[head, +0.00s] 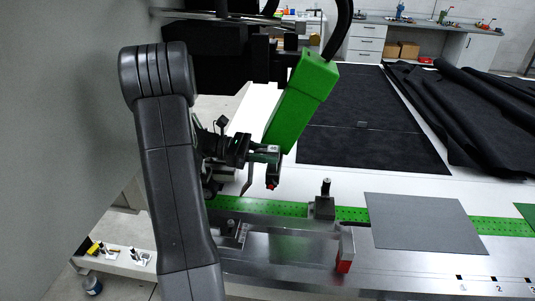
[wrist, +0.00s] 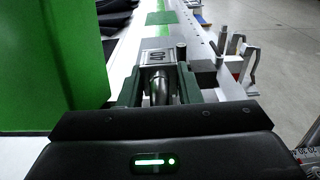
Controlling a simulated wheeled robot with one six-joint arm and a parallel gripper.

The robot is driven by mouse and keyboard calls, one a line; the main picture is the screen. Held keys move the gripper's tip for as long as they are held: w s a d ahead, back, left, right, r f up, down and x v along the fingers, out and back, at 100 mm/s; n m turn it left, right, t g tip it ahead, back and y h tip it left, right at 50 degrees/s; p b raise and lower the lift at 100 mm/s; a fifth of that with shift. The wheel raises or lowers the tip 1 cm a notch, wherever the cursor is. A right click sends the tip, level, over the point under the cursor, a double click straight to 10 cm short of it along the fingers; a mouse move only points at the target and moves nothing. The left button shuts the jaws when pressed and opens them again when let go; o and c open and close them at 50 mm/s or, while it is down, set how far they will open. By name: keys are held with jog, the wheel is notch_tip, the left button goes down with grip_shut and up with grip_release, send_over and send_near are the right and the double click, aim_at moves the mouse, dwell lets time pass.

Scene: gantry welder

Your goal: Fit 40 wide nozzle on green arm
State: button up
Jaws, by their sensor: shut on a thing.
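The green arm (head: 300,95) hangs down at a slant from the gantry in the head view. It fills the left of the wrist view as a large green block (wrist: 45,65). My gripper (wrist: 160,88) is shut on a grey metal nozzle marked 40 (wrist: 158,57), with its round metal body between the two jaws. In the head view my gripper (head: 264,153) is beside the lower end of the green arm. The held nozzle is small and partly hidden there. I cannot tell whether it touches the green arm.
Below is a metal bench with a green perforated strip (head: 352,214), a grey plate (head: 425,222) and a clamp block (head: 324,207). A red-tipped fixture (head: 345,250) stands at the front. Black sheets (head: 365,125) lie behind. A grey wall is at left.

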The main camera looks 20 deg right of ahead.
jog(key=shift+f+b, duration=0.9)
jog(key=shift+f, duration=0.95)
jog(key=o, duration=1.2)
notch_tip(320, 180, up, 10)
jog(key=shift+r+b, duration=0.1)
jog(key=shift+b, duration=0.35)
jog(key=shift+f, duration=0.2)
notch_tip(320, 180, down, 10)
jog(key=shift+r+p, duration=0.15)
jog(key=shift+p, duration=0.4)
jog(key=shift+r, duration=0.6)
